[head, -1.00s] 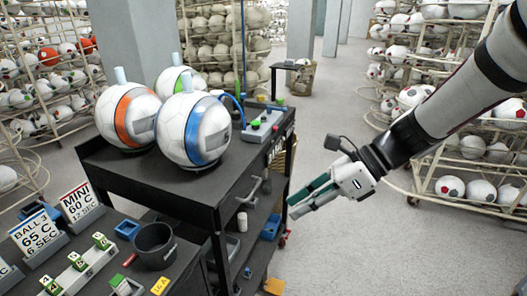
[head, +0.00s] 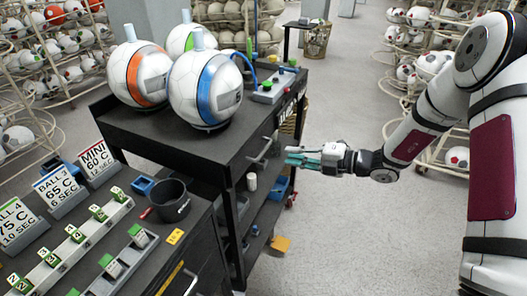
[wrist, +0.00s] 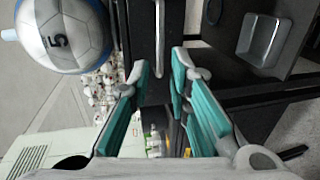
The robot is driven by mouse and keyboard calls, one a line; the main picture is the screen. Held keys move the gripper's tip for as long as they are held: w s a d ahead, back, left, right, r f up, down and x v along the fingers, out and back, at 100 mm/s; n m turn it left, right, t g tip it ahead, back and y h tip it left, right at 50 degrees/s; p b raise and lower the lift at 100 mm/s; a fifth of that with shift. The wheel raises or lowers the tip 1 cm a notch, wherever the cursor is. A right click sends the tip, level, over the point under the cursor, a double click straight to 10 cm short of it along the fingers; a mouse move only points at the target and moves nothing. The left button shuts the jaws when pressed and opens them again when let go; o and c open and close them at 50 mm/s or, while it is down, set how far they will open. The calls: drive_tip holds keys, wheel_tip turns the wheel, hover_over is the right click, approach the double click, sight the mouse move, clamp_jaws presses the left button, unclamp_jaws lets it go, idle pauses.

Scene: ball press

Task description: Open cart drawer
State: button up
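The black cart (head: 205,150) has a drawer in its upper right side, with a metal bar handle (head: 262,150). The drawer looks shut. My gripper (head: 290,156) is level with the handle, a little to its right in the head view, with teal fingers pointing at it. In the wrist view my gripper (wrist: 160,80) has its teal fingers spread to either side, and the handle (wrist: 159,40) stands upright ahead, lined up with the gap between them. The fingers look empty and apart from the handle.
Three large balls, including a blue-banded one (head: 205,88), and a button box (head: 270,85) stand on the cart. Below are open shelves with a blue bin (head: 279,187). A nearer counter holds a black pot (head: 172,200).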

sight(263, 152)
drive_tip(key=x, duration=1)
drive_tip(key=shift+a, duration=0.1)
clamp_jaws()
